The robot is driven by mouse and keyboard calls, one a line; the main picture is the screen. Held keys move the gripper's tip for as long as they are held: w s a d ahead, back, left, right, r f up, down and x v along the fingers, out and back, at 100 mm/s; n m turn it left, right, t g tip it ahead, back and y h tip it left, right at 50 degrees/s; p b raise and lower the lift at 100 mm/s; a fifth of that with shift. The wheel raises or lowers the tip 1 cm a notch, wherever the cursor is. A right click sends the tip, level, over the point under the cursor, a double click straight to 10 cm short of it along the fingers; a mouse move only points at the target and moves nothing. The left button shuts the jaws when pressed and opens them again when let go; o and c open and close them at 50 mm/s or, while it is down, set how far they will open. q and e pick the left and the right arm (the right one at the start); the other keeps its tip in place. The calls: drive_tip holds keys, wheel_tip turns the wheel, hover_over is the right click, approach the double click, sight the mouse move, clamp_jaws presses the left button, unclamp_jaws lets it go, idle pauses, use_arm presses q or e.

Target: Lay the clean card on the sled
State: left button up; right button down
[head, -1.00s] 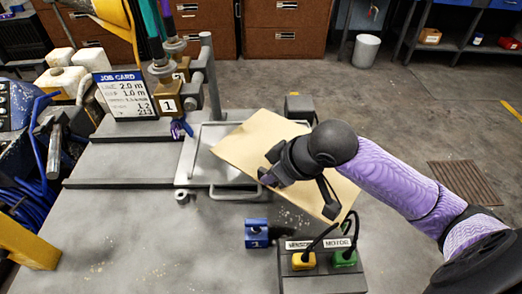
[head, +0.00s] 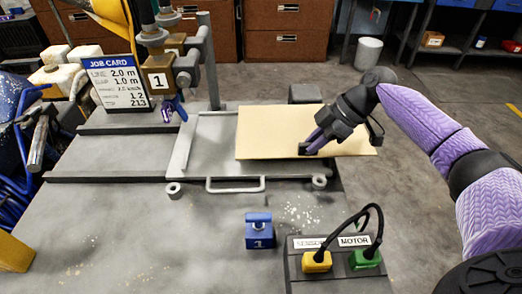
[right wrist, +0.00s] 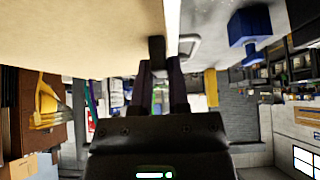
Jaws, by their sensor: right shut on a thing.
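The clean card (head: 275,133) is a plain tan rectangle over the right part of the grey sled (head: 207,143), a flat tray with a front handle. The card's right end sticks out past the sled. I cannot tell whether the card touches the sled or is just above it. My right gripper (head: 309,149) is shut on the card's front edge. In the right wrist view the card (right wrist: 80,30) fills the upper left, with its edge between the fingertips (right wrist: 158,50). My left gripper is not in view.
A nozzle assembly marked 1 (head: 158,80) hangs left of the sled, near the job card (head: 118,88). A blue block (head: 259,232) and a control box with yellow and green plugs (head: 335,262) stand in front. The bench's front left is mostly clear.

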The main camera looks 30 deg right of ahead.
sight(262, 155)
drive_tip(key=w+a, duration=0.1)
drive_tip(key=a, duration=0.2)
drive_tip(key=w+a, duration=0.2)
drive_tip(key=a, duration=0.1)
drive_tip(key=w+a+b, duration=0.1)
drive_tip(key=a, duration=0.2)
drive_tip(key=shift+w+a+f, duration=0.1)
drive_tip(key=shift+w+a, duration=0.1)
drive_tip(key=shift+w, duration=0.1)
drive_tip(key=shift+w+a+f, duration=0.1)
drive_tip(key=shift+w+a, duration=0.05)
drive_tip(key=shift+a, duration=0.1)
wheel_tip(262, 155, down, 4)
drive_tip(key=shift+r+b, duration=0.25)
drive_tip(key=shift+b, duration=0.65)
drive_tip(key=shift+r, duration=0.1)
drive_tip(key=c, duration=0.6)
unclamp_jaws()
drive_tip(key=p+v, duration=0.4)
drive_tip(key=v, duration=0.7)
drive_tip(key=shift+d+r, duration=0.1)
drive_tip(key=shift+r, duration=0.25)
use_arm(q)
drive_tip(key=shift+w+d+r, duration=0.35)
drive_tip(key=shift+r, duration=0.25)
use_arm(e)
drive_tip(key=shift+d+r, duration=0.1)
drive_tip(key=shift+d, duration=0.05)
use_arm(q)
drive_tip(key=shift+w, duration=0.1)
